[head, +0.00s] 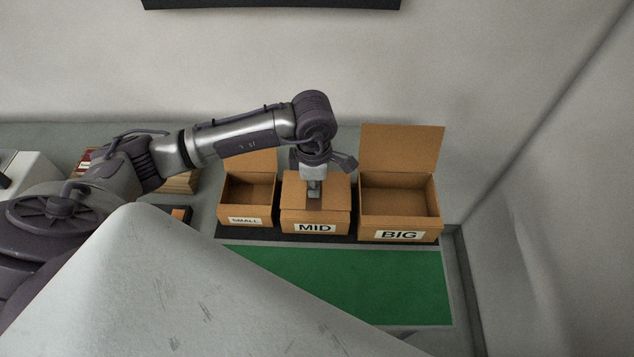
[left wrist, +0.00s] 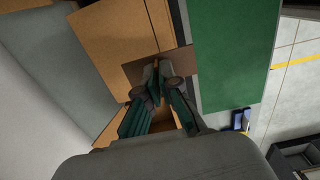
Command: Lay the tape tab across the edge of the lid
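The MID box (head: 308,228) stands in the middle of three cardboard boxes, its lid (head: 333,185) lying closed. My left gripper (head: 314,190) points down at this lid, close to its front edge. In the left wrist view the fingers of my left gripper (left wrist: 156,68) come together at the tips. A darker brown strip, which looks like the tape tab (left wrist: 180,61), shows at these tips and reaches past the edge of the lid (left wrist: 112,38). The fingers hide its middle, and I cannot tell whether it touches the cardboard. My right gripper is in neither view.
The open SMALL box (head: 243,212) stands close on the left and the open BIG box (head: 399,220) on the right, with raised lids. A green mat (head: 350,285) in front is clear. A dark item with an orange top (head: 180,214) lies left of the boxes.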

